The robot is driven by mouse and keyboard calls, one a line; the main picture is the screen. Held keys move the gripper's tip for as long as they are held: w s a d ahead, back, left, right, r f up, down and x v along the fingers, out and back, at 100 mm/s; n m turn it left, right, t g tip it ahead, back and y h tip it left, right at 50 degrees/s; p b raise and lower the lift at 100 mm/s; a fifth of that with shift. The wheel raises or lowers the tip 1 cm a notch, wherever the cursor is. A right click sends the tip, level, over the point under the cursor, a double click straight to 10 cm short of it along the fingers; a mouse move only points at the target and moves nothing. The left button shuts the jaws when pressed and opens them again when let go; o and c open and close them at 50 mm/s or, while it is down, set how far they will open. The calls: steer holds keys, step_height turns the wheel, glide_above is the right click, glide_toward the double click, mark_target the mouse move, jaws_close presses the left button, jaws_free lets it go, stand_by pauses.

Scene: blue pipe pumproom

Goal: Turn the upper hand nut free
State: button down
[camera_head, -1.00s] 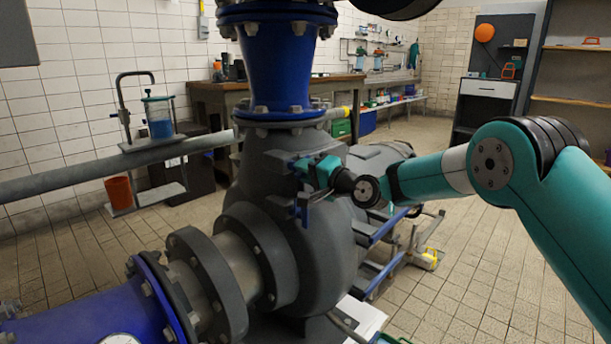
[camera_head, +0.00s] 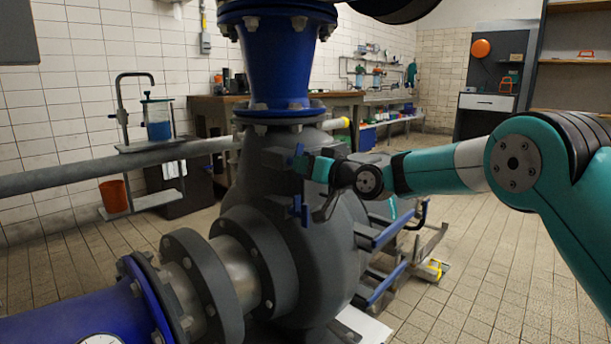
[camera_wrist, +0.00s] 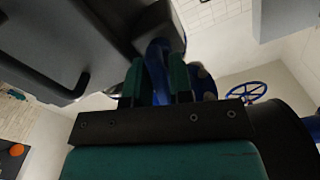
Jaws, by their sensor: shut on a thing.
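The upper hand nut (camera_head: 298,152) is a blue winged piece on the grey pump casing (camera_head: 262,178), left of my gripper in the head view. My gripper (camera_head: 306,165) is shut on it. In the wrist view the blue nut (camera_wrist: 157,68) shows between the two teal fingers, against a dark block. My fingers hide part of the nut, and I cannot tell how far it is threaded. A lower blue hand nut (camera_head: 299,208) is on the casing just below my gripper, apart from it.
A blue vertical pipe (camera_head: 280,65) rises above the casing. A blue flanged pipe (camera_head: 85,300) runs to the lower left. Blue rails (camera_head: 385,285) lie below my arm at the right. The tiled floor (camera_head: 490,270) at right is open.

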steer(key=shift+f+n+b, duration=0.1)
steer(key=shift+n+b, duration=1.05)
steer(key=shift+n, duration=0.75)
steer(key=c, duration=1.2)
jaws_free()
steer(key=shift+o, duration=0.2)
steer(key=p+v, duration=0.1)
steer(key=v, duration=1.6)
steer(key=shift+s, duration=0.2)
steer(key=shift+d, duration=0.15)
